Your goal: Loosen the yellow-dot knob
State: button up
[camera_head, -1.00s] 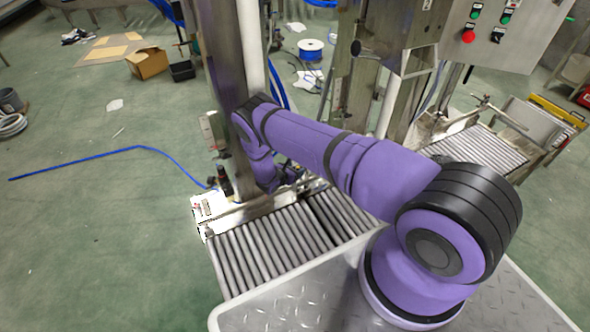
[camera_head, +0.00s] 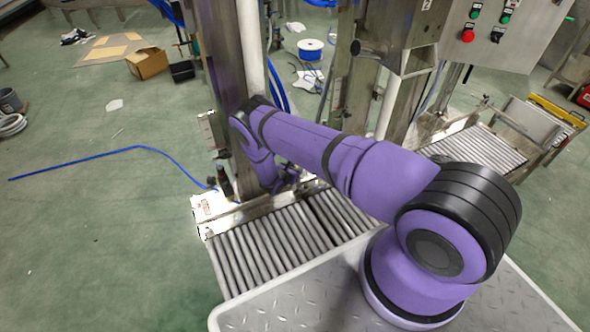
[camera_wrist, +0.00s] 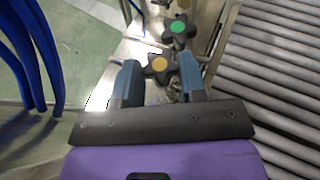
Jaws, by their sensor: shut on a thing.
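The yellow-dot knob (camera_wrist: 159,66) is a dark lobed knob with a yellow-orange centre in the wrist view. My gripper (camera_wrist: 160,72) has its two blue-grey fingers on either side of this knob and is shut on it. Part of the knob's lobes is hidden by the fingers. A similar dark knob with a green dot (camera_wrist: 179,28) sits just beyond it, close to the right finger. In the head view my gripper (camera_head: 287,176) is small beside the steel column, and the yellow-dot knob cannot be made out there.
A roller conveyor (camera_wrist: 275,75) runs along the right in the wrist view. Blue hoses (camera_wrist: 38,55) hang at the left. In the head view a steel column (camera_head: 222,60) stands close behind my arm, and open green floor (camera_head: 110,230) lies to the left.

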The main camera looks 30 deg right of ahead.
jog(key=n+t+y, duration=0.2)
jog(key=n, duration=0.1)
jog(key=n+t+y, duration=0.1)
jog(key=shift+s+d+t, duration=0.3)
jog(key=shift+s, duration=0.05)
jog(key=shift+s+d+n+t+y, duration=0.1)
jog(key=shift+n+t+y, duration=0.7)
jog(key=shift+n+y, duration=0.5)
